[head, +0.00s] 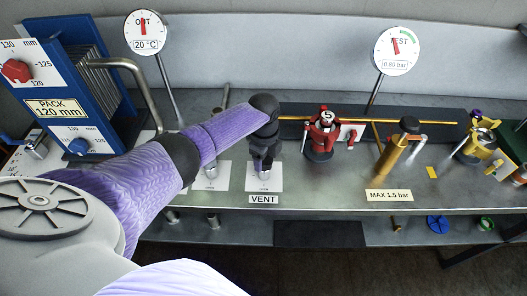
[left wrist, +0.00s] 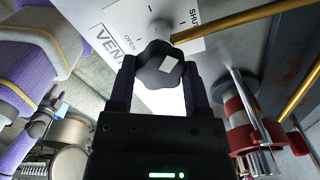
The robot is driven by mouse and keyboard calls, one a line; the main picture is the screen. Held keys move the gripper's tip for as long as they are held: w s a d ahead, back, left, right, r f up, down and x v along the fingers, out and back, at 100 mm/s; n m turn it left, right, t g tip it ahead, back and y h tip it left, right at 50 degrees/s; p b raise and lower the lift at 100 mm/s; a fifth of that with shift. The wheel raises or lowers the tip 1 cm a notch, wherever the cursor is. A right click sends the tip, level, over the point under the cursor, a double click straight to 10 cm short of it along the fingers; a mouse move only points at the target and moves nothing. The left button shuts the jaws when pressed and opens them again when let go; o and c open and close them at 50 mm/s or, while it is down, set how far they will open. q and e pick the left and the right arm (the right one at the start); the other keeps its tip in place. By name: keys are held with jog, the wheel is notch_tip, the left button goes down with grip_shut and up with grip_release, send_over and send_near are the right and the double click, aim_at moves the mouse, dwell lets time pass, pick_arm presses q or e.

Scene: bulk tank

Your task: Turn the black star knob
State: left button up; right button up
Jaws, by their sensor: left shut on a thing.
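The black star knob (left wrist: 159,66) shows in the left wrist view, in front of a white plate (left wrist: 118,22) lettered VENT, OPEN and SHUT. It carries a pale square mark on its face. My left gripper (left wrist: 160,75) has a finger on each side of the knob and is shut on it. In the head view my left gripper (head: 265,160) points down above the VENT label (head: 263,199) and hides the knob. My right gripper is in neither view.
A red clamp-like device (head: 321,133) stands just right of my gripper. A brass pipe (head: 365,122) runs behind it. A yellow valve (head: 399,148) and two dial gauges, OUT (head: 146,32) and TEST (head: 398,51), are farther off. A blue plate pack (head: 95,75) stands at left.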

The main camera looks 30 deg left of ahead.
pick_arm(q)
jog(key=n+p, duration=0.1)
jog(key=n, duration=0.3)
jog(key=shift+r+n+p, duration=0.15)
jog(key=shift+n+p, duration=0.15)
jog(key=shift+p, duration=0.1)
jog(key=n+p, duration=0.1)
jog(key=n, duration=0.4)
jog(key=shift+p, duration=0.3)
jog(key=n, duration=0.4)
jog(key=shift+p, duration=0.35)
jog(key=n, duration=0.4)
jog(key=shift+n+p, duration=0.4)
jog(key=shift+n, duration=1.6)
